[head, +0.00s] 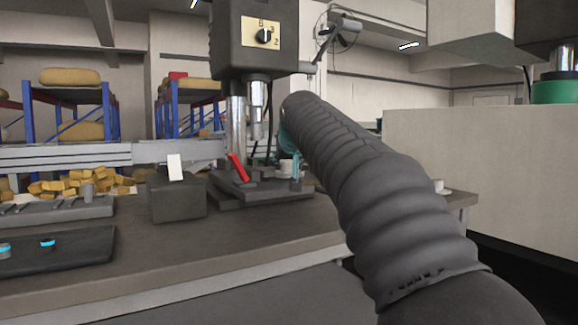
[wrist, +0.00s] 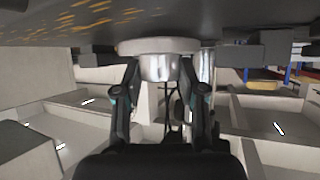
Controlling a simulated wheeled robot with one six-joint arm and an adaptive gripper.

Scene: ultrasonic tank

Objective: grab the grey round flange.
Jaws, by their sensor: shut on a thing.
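The grey round flange (wrist: 158,46) is in the upper middle of the wrist view, a pale wide disc with a narrower shiny metal hub. My gripper (wrist: 160,70) is shut on the hub, one finger on each side. The wrist picture looks upside down, with the dark bench top along its upper edge. I cannot tell whether the disc touches the bench. In the head view, a small part of the pale flange (head: 286,166) shows beside a teal finger part of my gripper (head: 291,160). My ribbed arm hides most of the gripper there.
The drill press (head: 258,40) with its red handle (head: 237,167) stands close to the left of my gripper. A dark block (head: 178,200) and a black tray (head: 55,250) are on the bench (head: 240,245). The front middle of the bench is clear.

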